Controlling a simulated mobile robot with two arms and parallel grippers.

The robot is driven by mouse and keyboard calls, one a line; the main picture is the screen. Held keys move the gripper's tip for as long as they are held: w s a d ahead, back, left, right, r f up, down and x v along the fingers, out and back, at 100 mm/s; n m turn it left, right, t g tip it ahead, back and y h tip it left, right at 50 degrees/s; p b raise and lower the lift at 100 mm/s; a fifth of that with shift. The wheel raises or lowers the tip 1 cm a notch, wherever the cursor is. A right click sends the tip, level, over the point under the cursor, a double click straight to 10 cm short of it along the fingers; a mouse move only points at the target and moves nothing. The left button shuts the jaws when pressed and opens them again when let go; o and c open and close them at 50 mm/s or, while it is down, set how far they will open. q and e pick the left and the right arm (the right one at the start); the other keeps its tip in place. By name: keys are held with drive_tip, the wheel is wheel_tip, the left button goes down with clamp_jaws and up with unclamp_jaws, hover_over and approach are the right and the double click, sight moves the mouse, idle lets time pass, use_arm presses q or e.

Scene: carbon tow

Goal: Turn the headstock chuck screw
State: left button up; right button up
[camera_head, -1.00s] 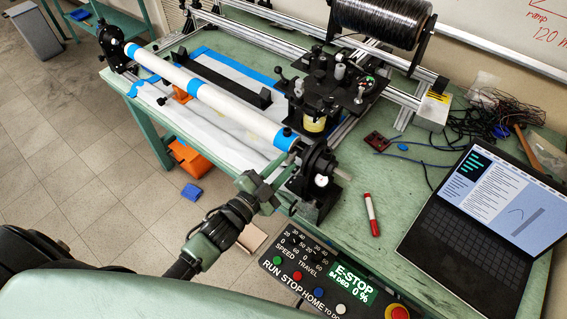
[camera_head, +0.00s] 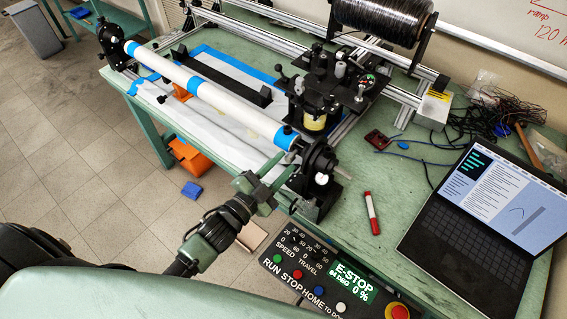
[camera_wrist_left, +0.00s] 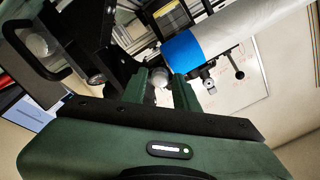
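The headstock chuck (camera_head: 316,160) is a black assembly at the near end of the white tube (camera_head: 215,95), which has blue tape near its ends. A small black knob (camera_head: 288,130) stands up at the tube's taped end, and it shows in the left wrist view (camera_wrist_left: 239,75). My left gripper (camera_head: 288,163) reaches in from the left, beside the chuck. In the left wrist view its two green fingers (camera_wrist_left: 160,76) are apart, with a pale round part (camera_wrist_left: 160,80) showing between or behind them. I cannot tell whether they touch it. My right gripper is not in view.
A red marker (camera_head: 371,213) and an open laptop (camera_head: 480,205) lie to the right. The winding carriage (camera_head: 325,85) and black spool (camera_head: 383,18) are behind.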

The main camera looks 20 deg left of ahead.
use_arm(q)
drive_tip(key=b+v, duration=0.1)
drive_tip(key=v, duration=0.6)
drive_tip(key=shift+b, duration=0.3)
drive_tip(key=shift+d, duration=0.1)
